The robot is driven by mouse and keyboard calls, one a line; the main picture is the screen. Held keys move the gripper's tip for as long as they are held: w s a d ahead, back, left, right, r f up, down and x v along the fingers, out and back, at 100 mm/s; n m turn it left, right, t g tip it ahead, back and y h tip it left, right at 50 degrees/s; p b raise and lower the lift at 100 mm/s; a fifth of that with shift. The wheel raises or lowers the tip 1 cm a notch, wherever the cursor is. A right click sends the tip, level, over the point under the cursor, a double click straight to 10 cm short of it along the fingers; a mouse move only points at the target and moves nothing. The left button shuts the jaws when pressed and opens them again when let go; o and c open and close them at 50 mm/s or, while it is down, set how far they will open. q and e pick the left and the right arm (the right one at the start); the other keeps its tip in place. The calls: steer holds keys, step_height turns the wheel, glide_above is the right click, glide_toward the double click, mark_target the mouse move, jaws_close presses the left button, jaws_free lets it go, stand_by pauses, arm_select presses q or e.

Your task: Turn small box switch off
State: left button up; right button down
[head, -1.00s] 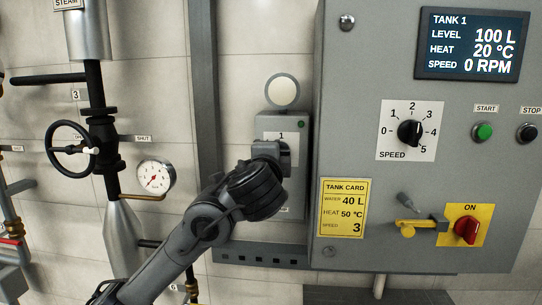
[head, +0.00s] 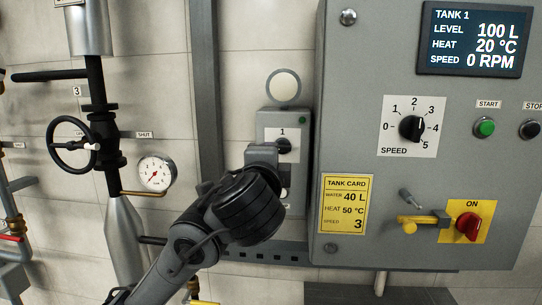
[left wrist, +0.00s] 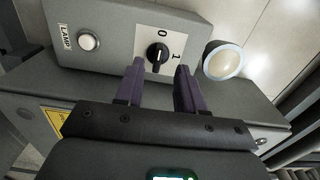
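The small grey box (head: 296,120) is on the wall left of the large panel, with a black rotary switch (head: 285,146) on a white plate. The left wrist view shows the switch (left wrist: 157,54) with the marks 0 and 1 on its plate; I cannot surely tell which mark its pointer faces. My left gripper (head: 263,157) is just left of and below the switch in the head view. In the left wrist view my left gripper (left wrist: 160,67) is open and empty, its fingertips apart and just short of the knob. My right gripper is not in view.
A round pale lamp (head: 284,87) tops the small box. A white button (left wrist: 88,41) labelled LAMP is on its face. The large panel (head: 360,90) stands close on the right, with a speed knob (head: 411,128) and red switch (head: 468,226). A handwheel (head: 73,143) and gauge (head: 156,173) are left.

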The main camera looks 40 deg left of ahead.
arm_select(q)
steer(key=shift+v, duration=2.15)
